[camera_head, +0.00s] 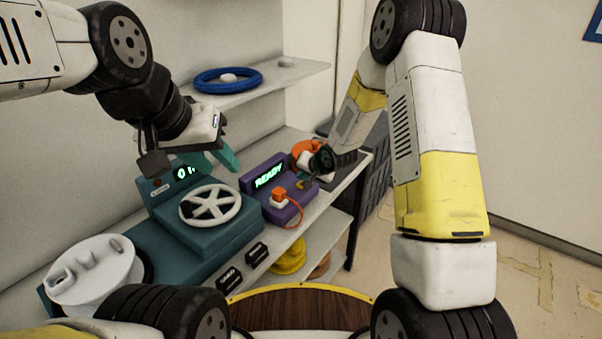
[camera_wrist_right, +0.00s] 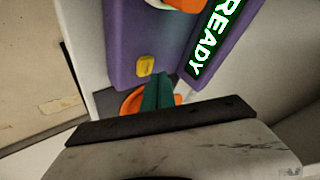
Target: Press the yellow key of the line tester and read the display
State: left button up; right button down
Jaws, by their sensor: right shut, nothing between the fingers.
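The purple line tester (camera_head: 250,183) stands on the bench, and its green display (camera_head: 268,176) reads READY. Its purple body (camera_wrist_right: 125,40) and the display (camera_wrist_right: 212,42) also fill the top of the right wrist view. The yellow key (camera_wrist_right: 146,65) is on the purple face there. My right gripper (camera_wrist_right: 158,78) is shut and empty, its teal fingertips just beside the key; contact cannot be made out. In the head view its fingertips are mostly hidden at the tester's right end. My left gripper (camera_head: 212,160) is open and empty above the teal machine.
A teal machine (camera_head: 215,243) with a white spoked wheel (camera_head: 210,205) stands left of the tester. An orange plug (camera_head: 279,194) with a cord sits on the tester's front. An orange object (camera_head: 303,147) lies behind my right gripper. A shelf above holds a blue ring (camera_head: 228,80).

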jog(key=shift+f, duration=0.1)
dwell(0.7)
jog(key=shift+f, duration=0.3)
jog(key=shift+f, duration=0.5)
dwell(0.7)
jog(key=shift+r, duration=0.9)
jog(key=shift+r, duration=2.5)
